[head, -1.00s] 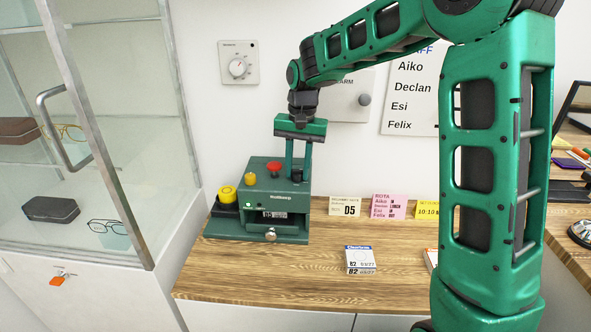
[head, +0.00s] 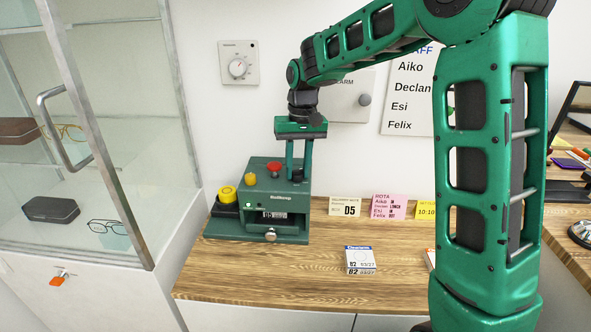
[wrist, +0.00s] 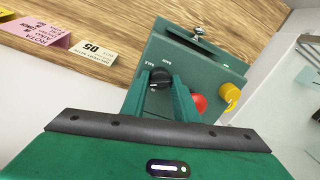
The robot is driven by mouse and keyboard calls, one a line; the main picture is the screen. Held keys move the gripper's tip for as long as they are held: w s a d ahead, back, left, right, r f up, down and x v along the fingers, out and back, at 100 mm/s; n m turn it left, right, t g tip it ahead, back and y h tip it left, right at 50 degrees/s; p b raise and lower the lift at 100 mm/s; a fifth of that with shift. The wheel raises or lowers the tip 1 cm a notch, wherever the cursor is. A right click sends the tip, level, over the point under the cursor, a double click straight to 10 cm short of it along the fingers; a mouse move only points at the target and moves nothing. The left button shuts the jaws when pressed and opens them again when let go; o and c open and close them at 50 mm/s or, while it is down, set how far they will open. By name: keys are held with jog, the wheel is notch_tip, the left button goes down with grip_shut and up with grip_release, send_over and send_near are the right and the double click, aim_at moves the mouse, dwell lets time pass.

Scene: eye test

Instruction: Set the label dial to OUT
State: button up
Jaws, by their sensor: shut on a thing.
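The green label machine (head: 262,205) stands at the left of the wooden counter. The small black dial (wrist: 160,77) is on its top, with tiny lettering beside it that I cannot read for certain. My gripper (head: 297,178) points down over the machine's right side. In the wrist view its two green fingers (wrist: 160,84) are shut on the dial, one at each side. Which mark the dial points to cannot be told. A red button (head: 273,167) and a yellow knob (head: 250,180) are beside it on the machine's top.
A yellow round part (head: 227,193) on a black base stands at the machine's left. A small box (head: 360,259) and cards (head: 345,207) are on the counter (head: 270,285). A glass cabinet (head: 100,130) is close at left. A wall dial (head: 238,66) hangs behind.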

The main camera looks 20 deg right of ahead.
jog(key=shift+w+r, duration=0.15)
jog(key=shift+w, duration=0.05)
jog(key=o, duration=0.9)
jog(key=shift+o, duration=0.5)
jog(key=shift+s, duration=0.1)
notch_tip(320, 180, up, 10)
jog(key=shift+d+r, duration=0.25)
jog(key=shift+d, duration=0.1)
jog(key=shift+d, duration=0.1)
